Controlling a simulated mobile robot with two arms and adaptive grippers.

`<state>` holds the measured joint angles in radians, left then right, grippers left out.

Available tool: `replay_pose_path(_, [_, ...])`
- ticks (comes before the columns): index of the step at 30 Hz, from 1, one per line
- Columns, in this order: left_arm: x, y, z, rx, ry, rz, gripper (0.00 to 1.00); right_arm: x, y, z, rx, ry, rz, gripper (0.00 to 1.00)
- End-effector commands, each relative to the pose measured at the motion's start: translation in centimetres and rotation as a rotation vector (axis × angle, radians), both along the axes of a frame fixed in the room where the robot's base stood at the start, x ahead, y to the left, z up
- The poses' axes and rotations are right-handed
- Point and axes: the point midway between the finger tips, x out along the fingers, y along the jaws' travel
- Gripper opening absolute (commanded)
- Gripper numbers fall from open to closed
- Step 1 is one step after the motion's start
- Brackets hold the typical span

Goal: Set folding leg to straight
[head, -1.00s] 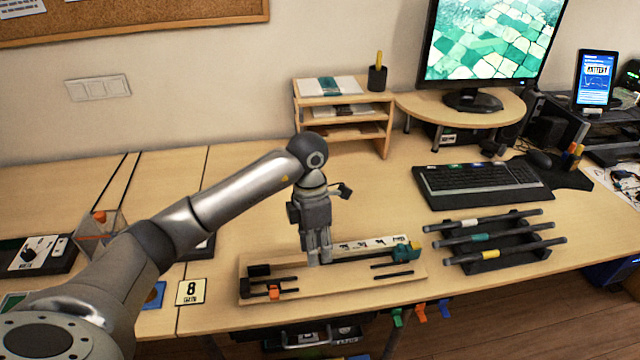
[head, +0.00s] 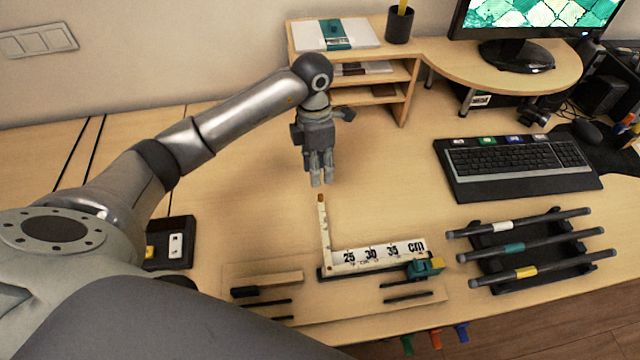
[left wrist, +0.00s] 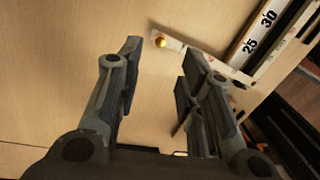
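The folding leg (head: 325,232) is a narrow pale strip with an orange-brown tip. It stands out at roughly a right angle from the left end of the white ruler (head: 385,256), which is marked 25, 30, 35 cm. In the left wrist view the leg (left wrist: 190,53) and its bright tip show just beyond the fingers, and the ruler (left wrist: 262,30) lies at the upper right. My left gripper (head: 321,182) is above the table near the leg's tip. Its fingers (left wrist: 160,85) are apart with nothing between them. My right gripper is not in view.
A black rack of rods (head: 520,250) and a keyboard (head: 515,165) stand to the right. A wooden shelf (head: 405,95) is behind the gripper.

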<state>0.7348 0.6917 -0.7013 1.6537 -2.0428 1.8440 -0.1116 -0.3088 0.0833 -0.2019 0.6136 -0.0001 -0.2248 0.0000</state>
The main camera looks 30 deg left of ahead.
Motion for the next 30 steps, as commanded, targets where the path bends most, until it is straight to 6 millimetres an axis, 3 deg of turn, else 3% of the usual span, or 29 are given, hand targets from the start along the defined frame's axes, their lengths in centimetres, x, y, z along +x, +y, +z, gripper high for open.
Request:
replay_pose_path(6, [-0.5,-0.5,-4.3,-0.002,0.007,0.001,0.35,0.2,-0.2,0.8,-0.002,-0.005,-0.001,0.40])
replay_pose_path(13, [-0.7,-0.8,-7.3,-0.002,0.003,0.000,0.35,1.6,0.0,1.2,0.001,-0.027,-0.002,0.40])
replay_pose_path(25, [-0.7,-0.8,-8.1,0.000,0.000,0.000,0.35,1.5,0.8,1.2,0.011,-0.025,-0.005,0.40])
replay_pose_path(30, [-0.7,-0.8,-8.1,0.000,0.000,0.000,0.13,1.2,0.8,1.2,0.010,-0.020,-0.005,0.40])
